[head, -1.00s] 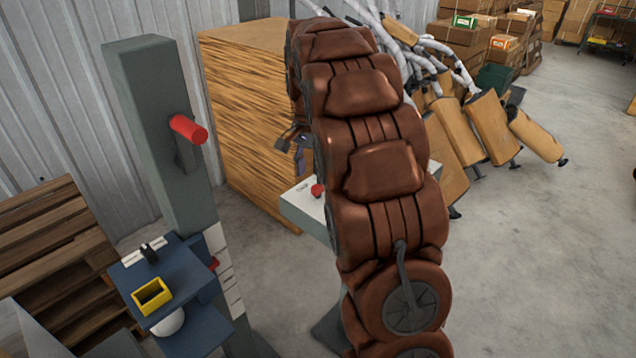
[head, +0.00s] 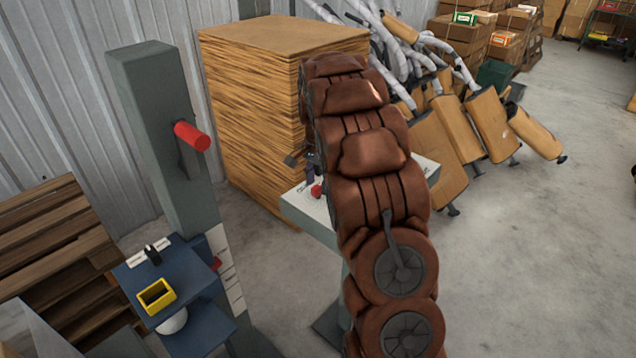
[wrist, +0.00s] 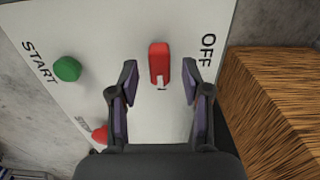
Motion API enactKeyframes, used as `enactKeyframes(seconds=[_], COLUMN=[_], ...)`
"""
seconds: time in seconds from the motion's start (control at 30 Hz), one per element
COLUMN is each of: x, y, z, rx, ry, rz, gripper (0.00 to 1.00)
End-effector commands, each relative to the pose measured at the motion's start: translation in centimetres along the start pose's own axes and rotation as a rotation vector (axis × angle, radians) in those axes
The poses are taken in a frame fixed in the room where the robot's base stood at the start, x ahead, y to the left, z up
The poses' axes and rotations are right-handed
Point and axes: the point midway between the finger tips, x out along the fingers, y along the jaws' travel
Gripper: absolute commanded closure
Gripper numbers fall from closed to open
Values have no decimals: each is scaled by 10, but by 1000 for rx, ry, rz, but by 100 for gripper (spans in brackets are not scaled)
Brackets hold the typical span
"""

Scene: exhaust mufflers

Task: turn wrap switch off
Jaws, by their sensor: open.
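The wrap switch (wrist: 159,60) is a small red lever on a white control panel (wrist: 115,30) in the wrist view, with the word OFF printed to its right. My gripper (wrist: 159,85) is open, with one finger on each side of the lever and a gap on both sides. No contact with the lever shows. In the head view the panel (head: 298,205) stands behind my brown arm, which hides much of it. My gripper is mostly hidden there too.
A green START button (wrist: 67,69) and a red STOP button (wrist: 100,134) sit on the panel's left side. A wood-textured block (head: 250,100) stands close behind the panel. A grey post with a red handle (head: 191,136) stands at left. Open floor lies at right.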

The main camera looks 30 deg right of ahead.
Motion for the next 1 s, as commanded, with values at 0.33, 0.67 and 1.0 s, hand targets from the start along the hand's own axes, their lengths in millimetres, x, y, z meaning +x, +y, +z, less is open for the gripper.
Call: enactKeyframes(seconds=[0.33,0.67,1.0], x=[16,15,15], y=[1,1,1], z=[1,1,1], rx=[1,1,1], ry=[-2,-1,-1], rz=[1,1,1], gripper=[52,70,100])
